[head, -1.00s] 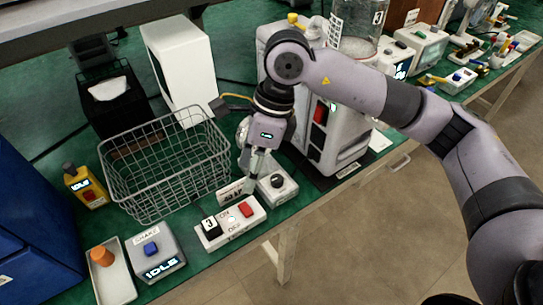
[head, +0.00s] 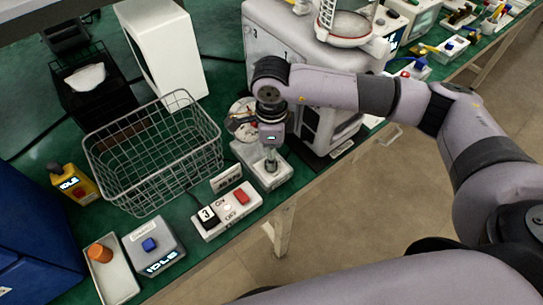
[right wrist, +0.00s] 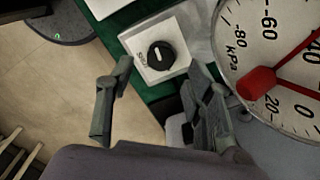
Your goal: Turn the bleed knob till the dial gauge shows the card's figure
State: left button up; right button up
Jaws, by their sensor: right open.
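The bleed knob (right wrist: 161,55) is a black round knob with a white mark on a pale box, seen in the right wrist view. My right gripper (right wrist: 159,70) is open, one finger on each side of the knob in the picture; contact is not visible. In the head view it hangs over the knob's box (head: 274,177) and hides the knob. The dial gauge (right wrist: 236,55) has a white kPa face and red needle; it is cropped, so I cannot read it. In the head view my wrist partly covers the gauge (head: 238,121). The small card (head: 227,178) stands behind the switch box; its figure looks like 40 kPa, blurred.
The white switch box (head: 227,211) with a red rocker and a "3" tag stands in front of the card. A wire basket (head: 150,160) is to the left. The grey pump (head: 318,45) stands behind my right arm. The table's front edge runs close to the knob box.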

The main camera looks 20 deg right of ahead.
notch_tip(320, 180, down, 4)
jog(key=shift+r, duration=0.25)
jog(key=shift+f, duration=0.25)
grip_shut()
jog(key=shift+f+m+b, duration=0.25)
jog(key=shift+m+b, duration=0.35)
jog(key=shift+b, duration=0.2)
jog(key=shift+m, duration=0.3)
pick_arm(q)
jog(key=shift+s+f, duration=0.55)
jog(key=shift+f, duration=0.35)
pick_arm(e)
jog(key=shift+r, duration=0.25)
